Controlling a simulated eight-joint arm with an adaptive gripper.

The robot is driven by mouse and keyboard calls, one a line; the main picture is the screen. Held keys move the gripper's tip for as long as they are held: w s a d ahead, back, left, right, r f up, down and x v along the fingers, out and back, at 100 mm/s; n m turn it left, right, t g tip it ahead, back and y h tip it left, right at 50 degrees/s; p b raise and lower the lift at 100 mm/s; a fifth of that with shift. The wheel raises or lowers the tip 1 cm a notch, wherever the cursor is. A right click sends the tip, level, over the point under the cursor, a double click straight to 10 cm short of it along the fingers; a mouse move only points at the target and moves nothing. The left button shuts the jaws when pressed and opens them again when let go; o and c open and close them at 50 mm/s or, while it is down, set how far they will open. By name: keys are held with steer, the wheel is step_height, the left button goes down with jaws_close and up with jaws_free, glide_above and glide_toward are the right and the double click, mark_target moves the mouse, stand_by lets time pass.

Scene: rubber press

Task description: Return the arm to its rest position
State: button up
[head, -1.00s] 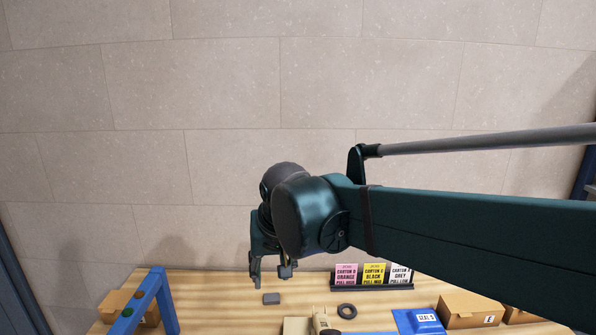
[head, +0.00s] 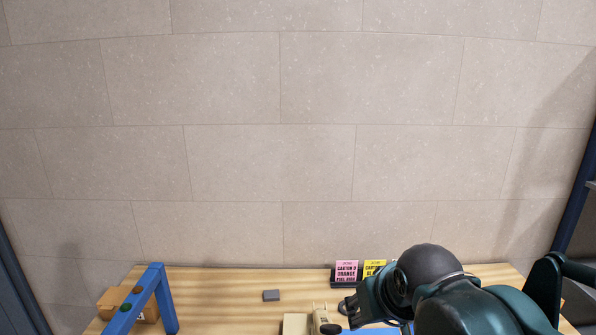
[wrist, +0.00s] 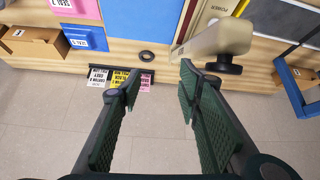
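My arm is at the lower right of the head view, its dark green links in front of the right part of the bench. My gripper shows in the wrist view (wrist: 158,85), with its two green padded fingers wide apart and nothing between them. In the head view the fingers are hidden or below the picture's edge. The wooden bench (head: 225,285) lies below and behind the arm.
A blue frame (head: 150,297) and a carton (head: 112,297) stand at the bench's left. In the wrist view, a black ring (wrist: 147,57) and blue bin (wrist: 85,38) lie near the gripper.

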steer(key=s+d+f+m+b, duration=0.1)
steer(key=s+d+f, duration=0.5)
steer(key=s, duration=0.1)
steer(key=shift+d+f+m+h, duration=0.25)
steer(key=shift+d+m+h, duration=0.05)
steer(key=shift+d, duration=0.1)
steer(key=shift+s+f, duration=0.1)
